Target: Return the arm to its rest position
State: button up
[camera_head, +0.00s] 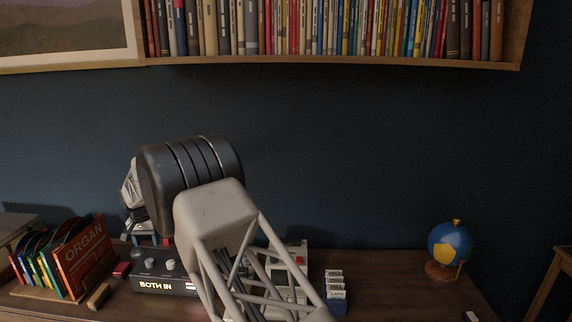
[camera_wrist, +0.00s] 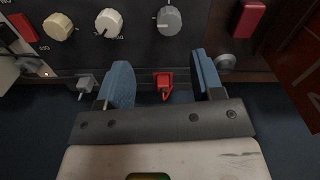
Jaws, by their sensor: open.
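My gripper (camera_wrist: 160,64) is open in the wrist view, with its two blue fingers spread apart. A small red plug-like part (camera_wrist: 163,80) at the edge of a black box (camera_wrist: 135,50) shows between the fingers, and neither finger touches it. In the head view my arm is extended over the desk, and its large links hide most of the gripper. The black box (camera_head: 150,285) stands below it with a lit "BOTH IN" display.
Record sleeves (camera_head: 80,262) stand in a rack at left. A globe (camera_head: 449,245) stands at right, beyond small card boxes (camera_head: 336,290). A full bookshelf (camera_head: 330,64) hangs above. The dark wall (camera_head: 370,150) between shelf and desk is clear at right.

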jog(key=d+r, duration=1)
jog(key=d, duration=0.3)
jog(key=s+d+r, duration=0.4)
jog(key=d+r, duration=0.1)
jog(key=d, duration=0.6)
jog(key=s+d+r+m+t, duration=0.1)
jog(key=s+d+r, duration=0.2)
jog(key=d+r, duration=0.5)
jog(key=s+d+r, duration=0.3)
jog(key=s+d, duration=0.1)
jog(key=d, duration=0.9)
jog(key=s+d+r+t, duration=0.1)
jog(key=s+d+r, duration=0.2)
jog(key=s+d, duration=1.45)
jog(key=s+d+f, duration=0.2)
jog(key=s+d, duration=0.1)
jog(key=s, duration=0.4)
jog(key=s+d+f, duration=0.2)
jog(key=s+d, duration=0.2)
jog(key=s, duration=0.3)
jog(key=s+d+f+m, duration=0.1)
jog(key=s+d+f, duration=0.1)
jog(key=s, duration=0.5)
jog(key=shift+s+d+t, duration=0.2)
jog(key=shift+d+t, duration=0.1)
jog(key=shift+d, duration=0.6)
